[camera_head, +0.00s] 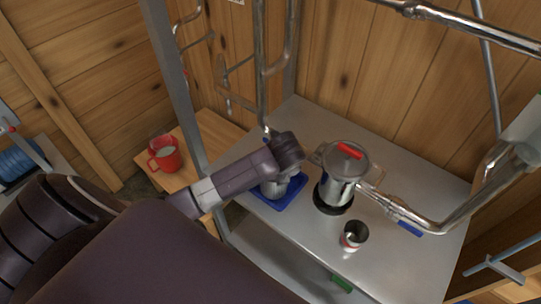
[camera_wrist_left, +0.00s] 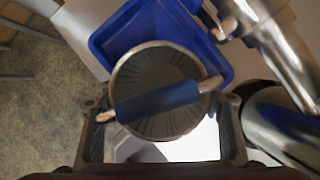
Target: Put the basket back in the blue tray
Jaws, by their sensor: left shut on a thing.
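The metal basket (camera_wrist_left: 150,72) with a blue handle grip fills the middle of the left wrist view. It also shows below my wrist in the head view (camera_head: 275,188). My left gripper (camera_wrist_left: 162,112) is shut on it, with one finger at each side. The blue tray (camera_wrist_left: 108,42) lies behind the basket in the wrist view, and the basket covers part of it. In the head view the tray (camera_head: 291,200) is on the metal table, under my left wrist. I cannot tell whether the basket touches the tray. My right gripper is not in view.
A lidded steel pot (camera_head: 346,172) with a red handle stands close right of the tray. Pipes rise behind the tray. A red mug (camera_head: 165,154) is on the wooden bench at left. The table's front right is clear.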

